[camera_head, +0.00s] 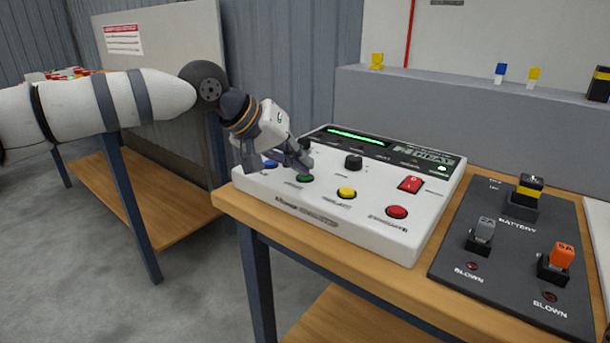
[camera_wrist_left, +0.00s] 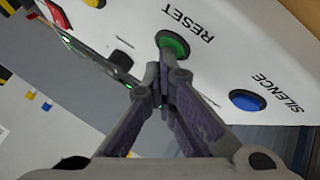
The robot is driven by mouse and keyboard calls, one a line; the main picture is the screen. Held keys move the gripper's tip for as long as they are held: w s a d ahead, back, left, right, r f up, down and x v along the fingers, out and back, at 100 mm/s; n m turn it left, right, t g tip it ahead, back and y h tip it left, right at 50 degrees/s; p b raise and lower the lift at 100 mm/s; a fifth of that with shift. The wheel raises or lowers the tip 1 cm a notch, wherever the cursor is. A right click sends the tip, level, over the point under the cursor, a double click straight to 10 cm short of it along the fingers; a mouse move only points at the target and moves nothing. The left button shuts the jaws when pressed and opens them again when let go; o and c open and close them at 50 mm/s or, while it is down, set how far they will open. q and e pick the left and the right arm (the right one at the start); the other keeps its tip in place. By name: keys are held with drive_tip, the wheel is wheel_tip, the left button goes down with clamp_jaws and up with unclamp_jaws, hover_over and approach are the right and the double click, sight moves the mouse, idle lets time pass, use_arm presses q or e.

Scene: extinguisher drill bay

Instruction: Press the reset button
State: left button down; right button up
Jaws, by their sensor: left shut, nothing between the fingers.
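The reset button is the green one (camera_head: 304,178) on the front of a white control panel (camera_head: 330,216). In the left wrist view the green button (camera_wrist_left: 173,44) lies beside the printed word RESET. My left gripper (camera_head: 302,165) is shut and empty, with its tips over the panel by the green button. In the left wrist view the closed fingers (camera_wrist_left: 163,72) point at the green button and overlap its lower edge. I cannot tell whether they touch it. My right gripper is in neither view.
A blue SILENCE button (camera_wrist_left: 247,100) is close beside the green one. Yellow (camera_head: 347,193) and red (camera_head: 397,212) buttons, a black knob (camera_head: 353,161) and a red rocker switch (camera_head: 411,184) are on the same panel. A dark fuse board (camera_head: 470,262) lies to the right on the wooden bench.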

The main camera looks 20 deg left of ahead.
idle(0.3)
use_arm(q)
drive_tip(key=shift+r, duration=0.8)
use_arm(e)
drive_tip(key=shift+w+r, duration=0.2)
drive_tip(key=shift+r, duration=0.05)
use_arm(q)
drive_tip(key=shift+r+p, duration=0.7)
drive_tip(key=shift+r, duration=1.9)
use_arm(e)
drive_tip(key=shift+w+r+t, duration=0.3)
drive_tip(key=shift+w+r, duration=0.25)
use_arm(q)
drive_tip(key=shift+f, duration=0.1)
